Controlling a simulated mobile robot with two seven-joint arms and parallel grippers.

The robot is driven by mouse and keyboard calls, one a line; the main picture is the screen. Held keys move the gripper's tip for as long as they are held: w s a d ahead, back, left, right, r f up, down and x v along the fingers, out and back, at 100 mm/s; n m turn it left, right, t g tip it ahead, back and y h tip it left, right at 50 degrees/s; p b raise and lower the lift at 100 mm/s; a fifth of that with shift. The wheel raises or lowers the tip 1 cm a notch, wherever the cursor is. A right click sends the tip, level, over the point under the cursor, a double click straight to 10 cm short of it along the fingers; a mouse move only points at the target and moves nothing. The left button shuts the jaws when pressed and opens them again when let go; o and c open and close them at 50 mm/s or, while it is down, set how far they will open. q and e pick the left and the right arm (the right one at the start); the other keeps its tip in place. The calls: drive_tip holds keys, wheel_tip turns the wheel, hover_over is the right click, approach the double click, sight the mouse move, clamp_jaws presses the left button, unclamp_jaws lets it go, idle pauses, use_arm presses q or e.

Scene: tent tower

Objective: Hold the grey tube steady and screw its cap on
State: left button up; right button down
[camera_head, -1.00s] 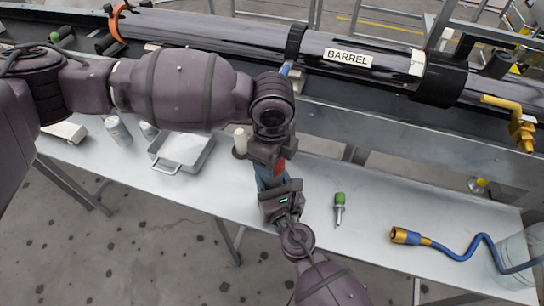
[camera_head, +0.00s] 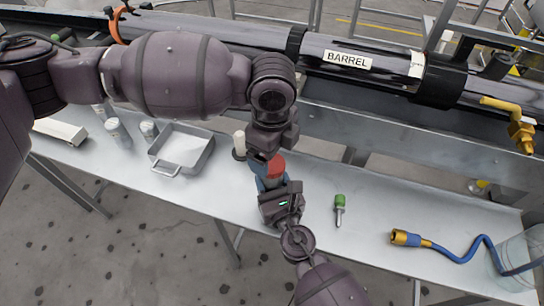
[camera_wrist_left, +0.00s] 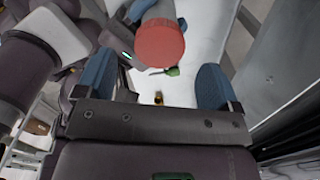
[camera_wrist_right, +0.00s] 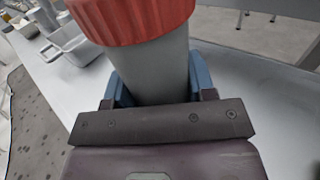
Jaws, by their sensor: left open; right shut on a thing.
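The grey tube (camera_wrist_right: 160,68) stands between the blue fingers of my right gripper (camera_wrist_right: 160,88), which is shut on it. Its red cap (camera_wrist_right: 132,18) sits on the tube's top end; how far it is threaded cannot be told. The cap also shows in the head view (camera_head: 276,166) and in the left wrist view (camera_wrist_left: 158,44). My left gripper (camera_wrist_left: 160,85) is open, its two blue fingers apart, with the cap ahead of the gap between them. In the head view the left gripper is just above the cap and hides part of it.
A metal tray (camera_head: 196,158) and small containers (camera_head: 118,132) stand left on the bench (camera_head: 225,190). A white cylinder (camera_head: 240,144) stands close behind the grippers. A green-handled tool (camera_head: 340,205) and blue hose (camera_head: 455,252) lie right. The barrel (camera_head: 250,35) runs along the back.

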use_arm(q)
wheel_tip(320, 180, up, 8)
drive_tip(key=shift+r, duration=0.15)
idle(0.3)
use_arm(e)
drive_tip(key=shift+c, duration=1.9)
unclamp_jaws()
drive_tip(key=v, duration=0.9)
drive_tip(key=shift+s+d+f+b, duration=0.1)
drive_tip(key=shift+b, duration=0.2)
use_arm(q)
drive_tip(key=shift+f, duration=0.8)
use_arm(e)
drive_tip(key=shift+v, duration=0.8)
